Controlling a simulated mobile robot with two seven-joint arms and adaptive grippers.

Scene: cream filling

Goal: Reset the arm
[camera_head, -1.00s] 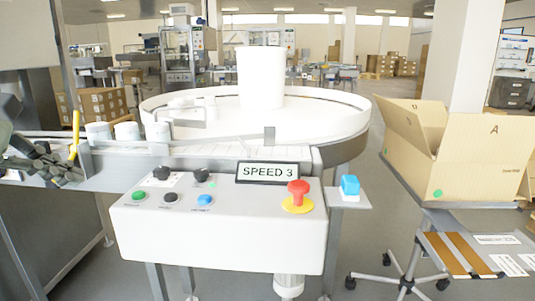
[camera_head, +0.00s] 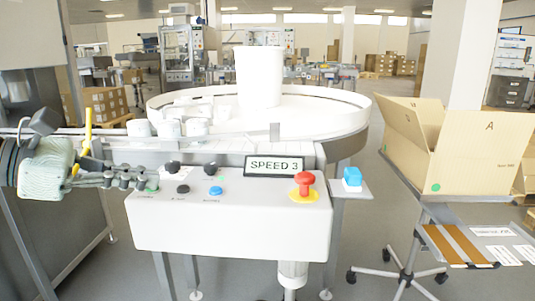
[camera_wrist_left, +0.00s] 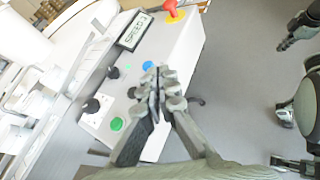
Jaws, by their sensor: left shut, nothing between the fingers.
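My left gripper (camera_head: 143,181) is at the left end of the white control panel (camera_head: 230,225), by its green button. Its fingers are shut and empty. In the left wrist view the shut fingertips (camera_wrist_left: 164,82) are in front of the panel's front edge, which they partly hide. Contact with the panel cannot be told. My right gripper does not show in the head view. Dark finger-like parts at the upper right edge of the left wrist view may be my right gripper (camera_wrist_left: 292,34); their opening cannot be told.
The panel has several knobs and buttons, a red emergency stop (camera_head: 304,184) and a SPEED 3 sign (camera_head: 274,166). Behind it, a round white turntable (camera_head: 340,108) has white containers at its left. An open cardboard box (camera_head: 475,155) stands on a wheeled stand at right.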

